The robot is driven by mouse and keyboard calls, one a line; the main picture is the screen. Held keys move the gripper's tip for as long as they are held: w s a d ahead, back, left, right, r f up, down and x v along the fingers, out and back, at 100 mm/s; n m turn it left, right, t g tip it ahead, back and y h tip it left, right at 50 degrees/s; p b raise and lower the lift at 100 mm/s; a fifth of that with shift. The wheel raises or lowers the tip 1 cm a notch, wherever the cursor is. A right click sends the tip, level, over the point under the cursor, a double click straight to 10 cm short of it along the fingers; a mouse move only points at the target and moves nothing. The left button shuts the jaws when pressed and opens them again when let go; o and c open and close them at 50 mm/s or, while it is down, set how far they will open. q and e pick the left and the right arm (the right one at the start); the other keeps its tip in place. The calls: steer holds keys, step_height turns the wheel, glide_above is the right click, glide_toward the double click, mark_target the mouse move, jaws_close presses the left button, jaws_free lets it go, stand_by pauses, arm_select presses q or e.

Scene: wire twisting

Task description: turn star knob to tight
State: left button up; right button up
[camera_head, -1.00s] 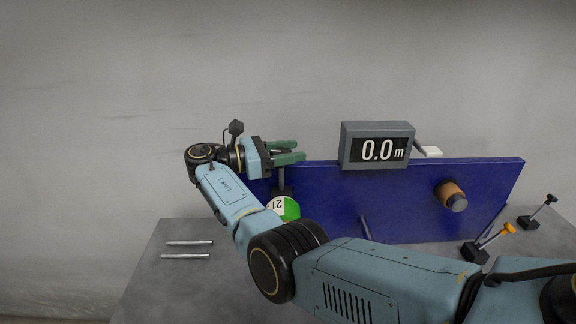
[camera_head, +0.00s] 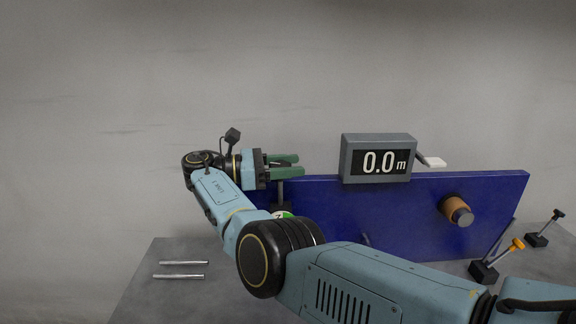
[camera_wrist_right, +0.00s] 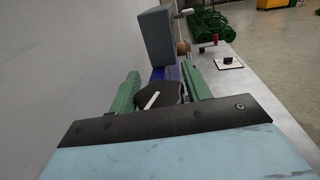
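The star knob (camera_wrist_right: 170,91) is dark with a white bar mark and shows in the right wrist view, between my fingers. My right gripper (camera_wrist_right: 160,88) is open, with one green finger on each side of the knob; contact cannot be told. In the head view my right gripper (camera_head: 299,165) is above the left end of the blue panel (camera_head: 345,205), and a dark post (camera_head: 281,192) shows just below it. I cannot make out the knob's top in the head view. My left gripper is not in view.
A grey display (camera_head: 380,158) reading 0.0 m stands on the panel. A copper-coloured spool (camera_head: 455,210) is on the panel's right. Black clamps (camera_head: 483,271) stand at the right. Two metal rods (camera_head: 183,263) lie at the table's left. My right arm hides most of a green-white dial (camera_head: 284,214).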

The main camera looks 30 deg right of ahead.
mark_target(288, 164)
steer(key=o, duration=0.4)
steer(key=shift+c, duration=0.2)
steer(key=shift+r, duration=0.1)
step_height(288, 164, up, 10)
steer(key=shift+f+p, duration=0.1)
steer(key=shift+p, duration=0.5)
